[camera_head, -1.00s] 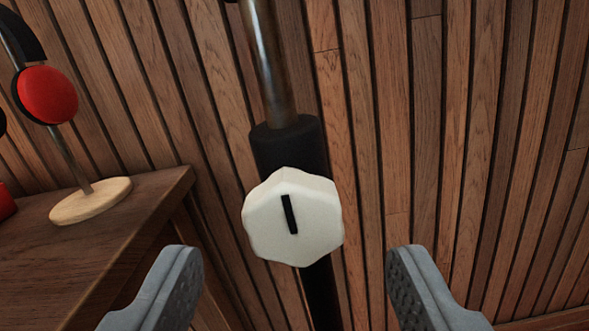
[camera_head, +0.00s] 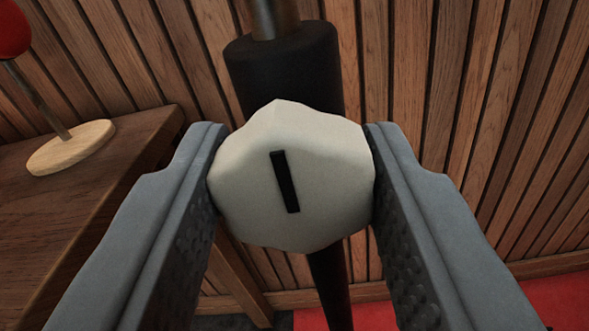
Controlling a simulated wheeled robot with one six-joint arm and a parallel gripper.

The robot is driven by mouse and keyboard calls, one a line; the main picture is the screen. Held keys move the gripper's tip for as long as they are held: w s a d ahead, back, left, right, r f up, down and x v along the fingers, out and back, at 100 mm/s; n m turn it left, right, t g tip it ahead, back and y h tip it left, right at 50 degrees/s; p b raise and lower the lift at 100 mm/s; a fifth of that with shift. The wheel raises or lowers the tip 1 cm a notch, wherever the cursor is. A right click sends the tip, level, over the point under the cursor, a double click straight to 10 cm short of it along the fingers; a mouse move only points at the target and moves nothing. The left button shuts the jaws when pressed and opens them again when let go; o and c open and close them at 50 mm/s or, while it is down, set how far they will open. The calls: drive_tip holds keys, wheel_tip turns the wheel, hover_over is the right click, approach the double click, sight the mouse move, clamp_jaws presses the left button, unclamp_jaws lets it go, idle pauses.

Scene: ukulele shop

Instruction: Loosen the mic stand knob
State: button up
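The mic stand knob (camera_head: 320,190) is white and faceted, with a black bar mark that leans slightly, its top to the left. It sits at the middle of the view, in front of the black collar (camera_head: 285,70) of the mic stand. My gripper (camera_head: 293,150) has one finger on each side of the knob. Both ribbed inner pads appear to touch the knob's sides, so it looks shut on the knob. The stand's black lower pole (camera_head: 330,285) runs down behind the knob, and part of the collar is hidden by it.
A wooden table (camera_head: 90,220) stands at the left, with a round wooden base (camera_head: 70,147) and a red headphone cup (camera_head: 12,30) above it. A wood-slat wall (camera_head: 480,110) is behind. Red floor (camera_head: 560,300) shows at the lower right.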

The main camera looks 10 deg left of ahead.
drive_tip(key=shift+n, duration=0.4)
drive_tip(key=n, duration=0.3)
drive_tip(key=shift+n, duration=2.5)
drive_tip(key=o, duration=1)
drive_tip(key=shift+c, duration=0.2)
drive_tip(key=shift+s, duration=0.15)
drive_tip(key=s, duration=1.7)
